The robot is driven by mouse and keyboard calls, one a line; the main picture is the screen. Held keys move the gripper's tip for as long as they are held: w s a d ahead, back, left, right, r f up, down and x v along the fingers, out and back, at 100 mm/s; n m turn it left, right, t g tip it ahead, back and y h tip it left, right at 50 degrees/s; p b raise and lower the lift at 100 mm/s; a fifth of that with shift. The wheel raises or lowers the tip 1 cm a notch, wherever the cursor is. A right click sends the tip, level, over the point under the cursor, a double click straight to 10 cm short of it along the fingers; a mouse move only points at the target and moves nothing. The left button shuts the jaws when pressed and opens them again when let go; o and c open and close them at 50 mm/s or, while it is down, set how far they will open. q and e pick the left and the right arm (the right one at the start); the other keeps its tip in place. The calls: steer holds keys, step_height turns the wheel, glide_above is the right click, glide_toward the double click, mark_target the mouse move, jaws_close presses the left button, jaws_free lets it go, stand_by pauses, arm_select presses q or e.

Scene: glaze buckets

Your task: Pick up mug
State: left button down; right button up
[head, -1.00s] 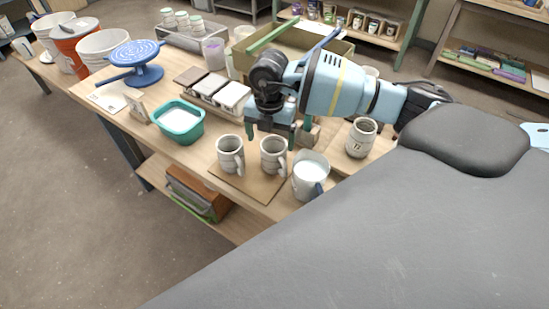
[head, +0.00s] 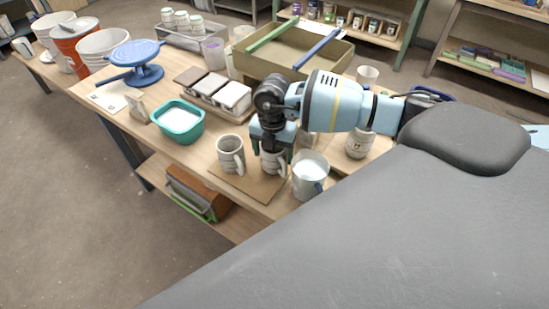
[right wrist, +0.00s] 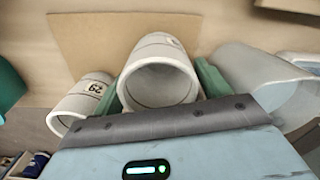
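The right gripper (head: 272,150) is lowered over a white-grey mug (head: 269,168) standing on a brown board (head: 250,187). In the right wrist view, its green fingers (right wrist: 163,82) stand on both sides of that mug (right wrist: 158,76), looking spread; I cannot tell whether either touches it. The gripper hides part of the mug in the head view. A second similar mug (head: 231,154) stands upright to its left on the board, and shows its number label in the right wrist view (right wrist: 86,100). My left gripper is not in view.
A pitcher (head: 309,176) with white contents stands close right of the gripped-over mug. Another mug (head: 358,145) is behind it. A teal tub (head: 180,122), a blue stand (head: 138,62) and a box (head: 270,50) occupy the table's left and back.

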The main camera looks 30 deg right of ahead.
steer(key=c, duration=0.9)
steer(key=shift+r, duration=0.15)
step_height(320, 180, up, 10)
